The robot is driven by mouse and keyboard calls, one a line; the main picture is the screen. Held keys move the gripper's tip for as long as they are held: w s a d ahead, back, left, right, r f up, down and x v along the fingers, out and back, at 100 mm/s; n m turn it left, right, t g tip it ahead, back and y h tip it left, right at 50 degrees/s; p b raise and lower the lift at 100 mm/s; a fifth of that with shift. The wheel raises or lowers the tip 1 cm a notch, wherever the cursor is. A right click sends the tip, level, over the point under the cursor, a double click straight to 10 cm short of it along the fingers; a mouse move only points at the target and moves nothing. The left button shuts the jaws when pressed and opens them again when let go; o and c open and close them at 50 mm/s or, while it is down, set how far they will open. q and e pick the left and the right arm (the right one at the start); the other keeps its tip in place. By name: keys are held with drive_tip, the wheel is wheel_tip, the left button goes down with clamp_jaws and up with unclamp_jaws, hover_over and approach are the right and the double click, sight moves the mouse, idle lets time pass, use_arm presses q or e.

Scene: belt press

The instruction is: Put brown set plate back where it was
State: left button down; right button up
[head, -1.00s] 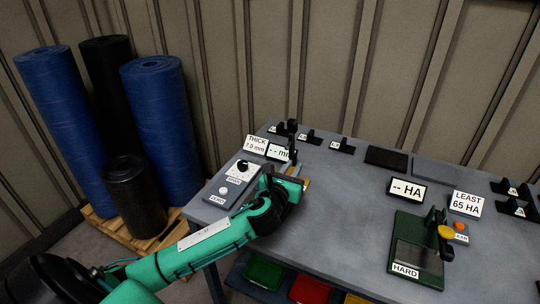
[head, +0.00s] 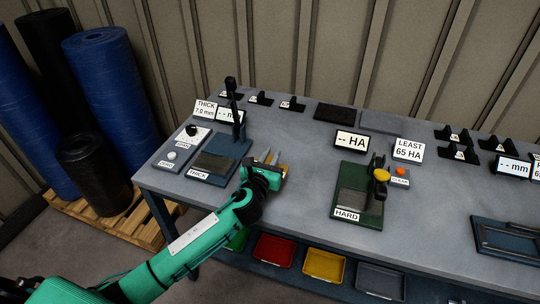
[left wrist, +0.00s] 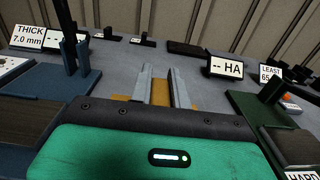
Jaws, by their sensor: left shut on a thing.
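The brown set plate (head: 283,170) is between the fingers of my left gripper (head: 270,160). In the left wrist view the brown plate (left wrist: 160,93) shows as a small ochre strip between the two grey fingers of the left gripper (left wrist: 155,82). The gripper is shut on it, over the grey table just right of the THICK gauge (head: 212,163); the height above the table is hard to tell. Several small black labelled stands (head: 261,98) are along the back of the table. My right gripper is out of view.
The HARD gauge (head: 360,200) stands to the right, with an orange button beside it. Black (head: 335,114) and grey (head: 381,123) flat pads lie at the back. A dark tray (head: 505,240) is at the right. The middle of the table (head: 300,150) is clear. Coloured bins sit below.

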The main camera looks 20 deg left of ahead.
use_arm(q)
drive_tip(key=shift+f+b, duration=1.15)
drive_tip(key=shift+f, duration=0.6)
drive_tip(key=shift+f+b, duration=0.35)
drive_tip(key=shift+b, duration=0.15)
drive_tip(key=shift+f+b, duration=0.5)
drive_tip(key=shift+f, duration=0.2)
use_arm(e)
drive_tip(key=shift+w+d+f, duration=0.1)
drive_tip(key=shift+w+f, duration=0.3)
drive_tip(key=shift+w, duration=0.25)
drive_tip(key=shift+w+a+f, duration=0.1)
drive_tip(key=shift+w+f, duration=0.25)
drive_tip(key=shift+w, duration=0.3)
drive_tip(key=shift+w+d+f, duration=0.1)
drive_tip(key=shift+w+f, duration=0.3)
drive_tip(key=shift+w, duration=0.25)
use_arm(q)
drive_tip(key=shift+f+b, duration=0.3)
drive_tip(key=shift+f, duration=0.15)
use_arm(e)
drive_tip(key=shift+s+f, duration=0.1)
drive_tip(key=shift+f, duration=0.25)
use_arm(q)
drive_tip(key=c, duration=1.3)
unclamp_jaws()
drive_tip(key=shift+o, duration=0.2)
drive_tip(key=shift+f, duration=0.15)
